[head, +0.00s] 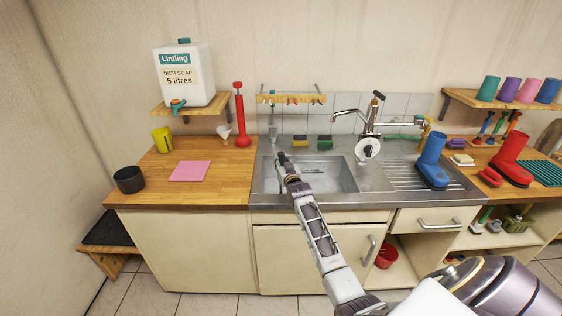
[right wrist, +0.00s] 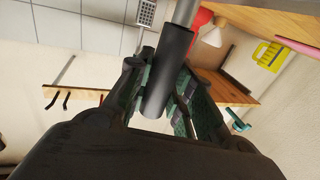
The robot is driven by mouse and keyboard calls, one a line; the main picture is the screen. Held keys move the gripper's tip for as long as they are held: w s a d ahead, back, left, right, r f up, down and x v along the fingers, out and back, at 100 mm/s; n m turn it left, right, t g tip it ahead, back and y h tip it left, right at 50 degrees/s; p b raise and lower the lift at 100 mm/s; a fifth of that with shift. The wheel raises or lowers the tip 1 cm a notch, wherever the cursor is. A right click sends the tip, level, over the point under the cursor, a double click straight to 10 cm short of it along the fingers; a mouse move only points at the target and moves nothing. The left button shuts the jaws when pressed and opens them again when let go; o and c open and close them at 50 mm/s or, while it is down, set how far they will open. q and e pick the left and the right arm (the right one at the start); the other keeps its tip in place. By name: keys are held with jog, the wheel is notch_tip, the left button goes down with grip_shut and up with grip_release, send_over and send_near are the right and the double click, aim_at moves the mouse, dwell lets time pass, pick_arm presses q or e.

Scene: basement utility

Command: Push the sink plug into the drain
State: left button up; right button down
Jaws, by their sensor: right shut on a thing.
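My right gripper (head: 281,160) is over the left side of the steel sink basin (head: 334,181). In the right wrist view, the gripper (right wrist: 168,100) is shut on a black cylindrical handle (right wrist: 168,75) with a grey shaft (right wrist: 186,12) running out of its end. I cannot clearly make out a sink plug. A dark narrow patch (head: 313,171) shows in the basin, and I cannot tell if it is the drain. A white disc (head: 367,149) is below the tap (head: 372,118). My left gripper is not in view.
A yellow and a green sponge (head: 325,142) lie behind the basin. A blue boot (head: 432,160) stands on the drainboard to the right, and a red boot (head: 512,158) beyond it. A red plunger (head: 242,120) and a pink cloth (head: 189,171) are on the left worktop.

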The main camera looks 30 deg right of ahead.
jog(key=shift+f+b, duration=0.45)
jog(key=shift+f, duration=0.4)
jog(key=c, duration=1.2)
grip_release()
jog(key=shift+f, duration=0.1)
jog(key=shift+s+f, duration=0.1)
jog(key=shift+v, duration=5.95)
jog(key=shift+r, duration=0.2)
